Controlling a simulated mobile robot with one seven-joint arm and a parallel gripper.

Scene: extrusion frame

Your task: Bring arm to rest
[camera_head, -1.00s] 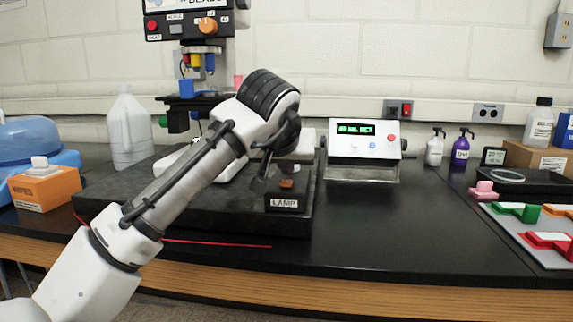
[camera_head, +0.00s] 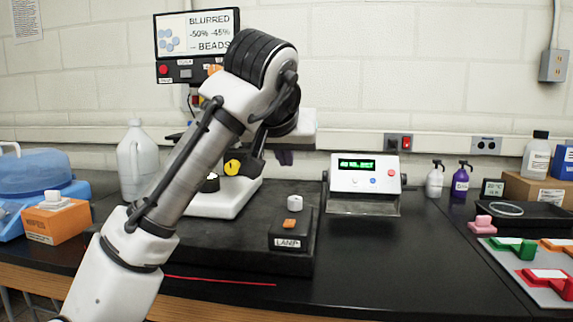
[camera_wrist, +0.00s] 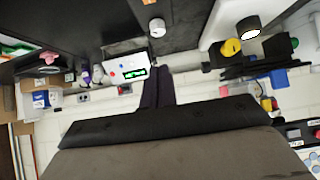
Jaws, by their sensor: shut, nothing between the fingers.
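My arm rises from the lower left of the head view and bends over above the black bench platform. My gripper (camera_head: 285,157) hangs behind the wrist, partly hidden by it, with its dark fingertips just showing. In the wrist view my gripper (camera_wrist: 157,75) has its two dark fingers together, with nothing between them. It is up in the air, clear of the things on the bench.
The lamp box (camera_head: 290,243), with a white knob and an orange switch, sits on the black platform (camera_head: 225,260). A white microscope base (camera_head: 233,197) is behind my arm. A display device (camera_head: 363,180) stands to the right. Open black bench lies front right.

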